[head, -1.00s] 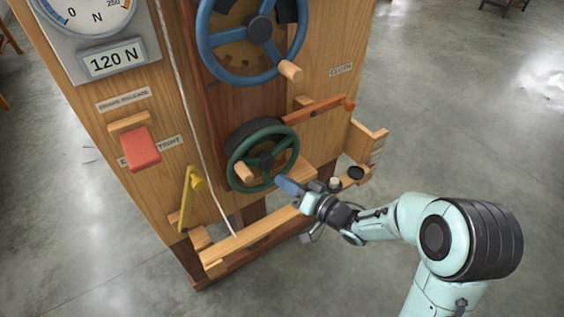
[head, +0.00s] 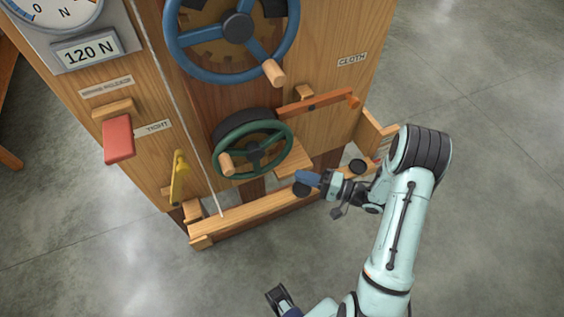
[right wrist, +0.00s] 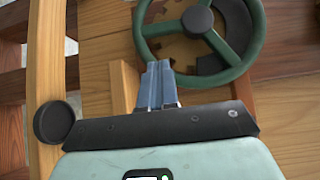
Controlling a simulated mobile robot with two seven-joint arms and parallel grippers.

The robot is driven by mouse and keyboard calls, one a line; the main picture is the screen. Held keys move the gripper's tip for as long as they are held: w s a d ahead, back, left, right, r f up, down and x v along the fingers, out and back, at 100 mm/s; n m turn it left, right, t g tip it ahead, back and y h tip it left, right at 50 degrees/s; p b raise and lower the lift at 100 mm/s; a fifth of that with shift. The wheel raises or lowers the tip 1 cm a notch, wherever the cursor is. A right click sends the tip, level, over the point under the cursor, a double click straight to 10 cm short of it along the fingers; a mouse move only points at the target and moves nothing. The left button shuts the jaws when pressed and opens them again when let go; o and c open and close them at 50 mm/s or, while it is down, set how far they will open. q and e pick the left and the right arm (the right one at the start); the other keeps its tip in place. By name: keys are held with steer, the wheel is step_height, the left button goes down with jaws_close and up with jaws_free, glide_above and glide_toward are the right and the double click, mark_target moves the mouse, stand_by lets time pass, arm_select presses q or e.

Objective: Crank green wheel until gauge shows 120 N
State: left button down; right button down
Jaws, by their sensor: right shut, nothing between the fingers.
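The green wheel (head: 281,133) is on the front of the wooden machine, with its wooden crank knob (head: 226,164) at the lower left. In the right wrist view the green wheel (right wrist: 246,65) shows partly, beyond the fingers. The gauge (head: 52,12) is cut off by the top edge; its display (head: 87,51) reads 120 N. My right gripper (head: 300,178) is shut and empty, just below and right of the green wheel, apart from the knob. Its blue fingers (right wrist: 157,84) are together. A dark part at the bottom edge, perhaps my left gripper (head: 279,298), is too cut off to read.
A blue wheel (head: 180,40) with a wooden knob is above. An orange lever (head: 318,104) is right of the green wheel. A red block (head: 118,138) and a yellow lever (head: 178,178) are left. A wooden rail (head: 245,210) crosses below. The floor in front is mostly clear.

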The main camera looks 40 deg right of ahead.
mark_target(259, 167)
arm_select(q)
steer(key=shift+a, duration=0.1)
arm_select(e)
steer(key=x, duration=1)
steer(key=shift+a, duration=0.1)
steer(key=shift+a+f+m+t+b, duration=0.25)
steer(key=shift+a+m+t+b, duration=0.2)
steer(key=shift+a, duration=0.2)
arm_select(q)
steer(key=shift+w+f, duration=0.1)
steer(key=shift+f, duration=0.15)
arm_select(e)
steer(key=shift+w+a+r, duration=0.1)
steer(key=shift+r, duration=0.05)
